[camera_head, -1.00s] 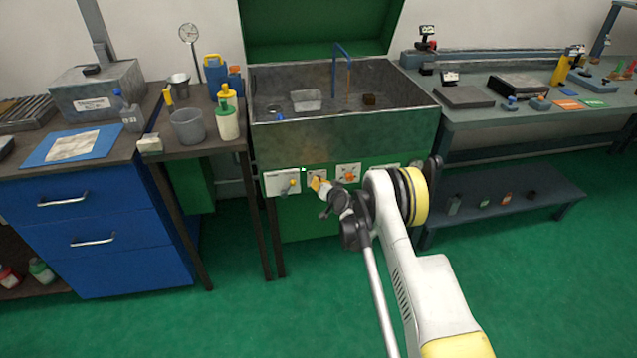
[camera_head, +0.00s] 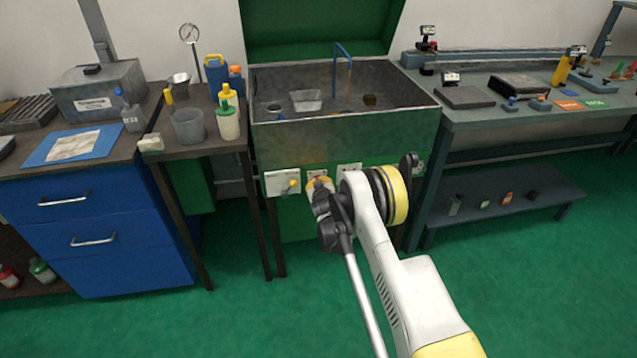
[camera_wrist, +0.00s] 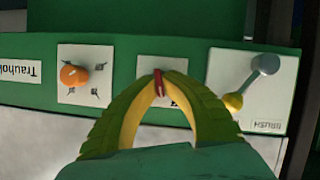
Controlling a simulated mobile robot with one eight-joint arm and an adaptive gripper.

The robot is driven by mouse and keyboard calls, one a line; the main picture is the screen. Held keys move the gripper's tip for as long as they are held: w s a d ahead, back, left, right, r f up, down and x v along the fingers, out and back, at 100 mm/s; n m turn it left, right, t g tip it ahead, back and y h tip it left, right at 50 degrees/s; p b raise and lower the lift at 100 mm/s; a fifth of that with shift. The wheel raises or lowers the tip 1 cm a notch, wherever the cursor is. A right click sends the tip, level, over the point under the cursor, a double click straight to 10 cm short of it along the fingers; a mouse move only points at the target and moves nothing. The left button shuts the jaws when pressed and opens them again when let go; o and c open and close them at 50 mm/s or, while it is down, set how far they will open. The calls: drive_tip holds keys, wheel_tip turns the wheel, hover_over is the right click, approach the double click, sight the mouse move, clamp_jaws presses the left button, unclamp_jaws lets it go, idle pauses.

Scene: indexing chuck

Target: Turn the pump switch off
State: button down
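The pump switch looks to be the small red lever (camera_wrist: 158,84) on the middle white plate (camera_wrist: 146,66) of the green sink front. The plate's label is hidden behind the fingers, so I cannot read it. My gripper (camera_wrist: 158,78) has its yellow-green fingertips closed together around the red lever in the wrist view. In the head view my gripper (camera_head: 319,184) is at the middle plate under the sink, and the lever is mostly covered.
A plate marked BRUSH (camera_wrist: 271,92) with a yellow-knobbed lever (camera_wrist: 249,82) is beside the fingers. An orange knob (camera_wrist: 74,75) is on the other side. The metal sink (camera_head: 345,130) is above. Tables stand left and right; green floor is open in front.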

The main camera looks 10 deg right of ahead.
drive_tip(key=shift+a+n+h, duration=0.1)
drive_tip(key=shift+n+h, duration=0.6)
drive_tip(key=shift+n, duration=0.3)
drive_tip(key=c, duration=1.6)
unclamp_jaws()
drive_tip(key=shift+o, duration=0.2)
drive_tip(key=v, duration=1.2)
drive_tip(key=shift+f, duration=0.2)
